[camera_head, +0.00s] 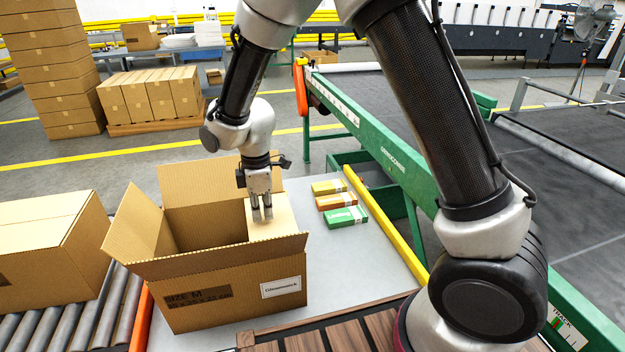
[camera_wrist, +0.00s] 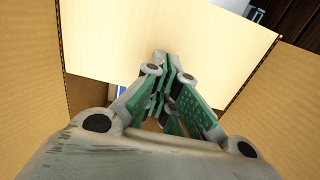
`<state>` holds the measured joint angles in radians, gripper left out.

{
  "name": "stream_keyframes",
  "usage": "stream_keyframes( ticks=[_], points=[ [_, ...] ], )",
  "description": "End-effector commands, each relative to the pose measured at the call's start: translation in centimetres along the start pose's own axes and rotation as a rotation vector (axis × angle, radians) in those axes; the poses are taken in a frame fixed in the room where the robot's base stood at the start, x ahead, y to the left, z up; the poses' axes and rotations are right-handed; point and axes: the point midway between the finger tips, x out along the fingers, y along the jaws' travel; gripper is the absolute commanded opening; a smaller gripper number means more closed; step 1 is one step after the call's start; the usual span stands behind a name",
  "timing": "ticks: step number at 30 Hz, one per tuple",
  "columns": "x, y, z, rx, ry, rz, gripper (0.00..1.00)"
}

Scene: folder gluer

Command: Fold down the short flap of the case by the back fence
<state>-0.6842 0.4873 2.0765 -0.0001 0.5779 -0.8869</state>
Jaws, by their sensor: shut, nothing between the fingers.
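The open cardboard case (camera_head: 235,290) stands on the grey table, with a white label on its front wall. Its short right-hand flap (camera_head: 284,215), on the side toward the yellow rail, leans inward over the opening; it shows as a pale panel in the wrist view (camera_wrist: 200,30). The left short flap (camera_head: 138,222) and the long back flap (camera_head: 205,182) stand up, and the long front flap (camera_head: 210,260) slopes outward. My gripper (camera_head: 262,218) is shut and empty, pointing down at the right flap; its fingertips (camera_wrist: 165,65) overlap that panel. Contact cannot be told.
Green, orange and yellow cartons (camera_head: 345,217) lie right of the case. A yellow rail (camera_head: 385,225) and a green-framed conveyor (camera_head: 400,165) run beyond them. A closed case (camera_head: 45,245) sits on rollers at the left. Something blue (camera_wrist: 119,90) shows inside the case.

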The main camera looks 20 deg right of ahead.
Motion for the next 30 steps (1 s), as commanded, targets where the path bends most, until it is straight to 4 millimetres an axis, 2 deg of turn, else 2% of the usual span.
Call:
stream_keyframes(
  ticks=[8,24,30],
  points=[
    [-0.7,0.1,0.0,0.0,0.002,0.002,0.0],
    [-7.8,0.0,0.0,0.0,0.002,0.002,0.0],
    [-9.1,0.0,0.0,0.0,0.0,0.0,0.0]
  ],
)
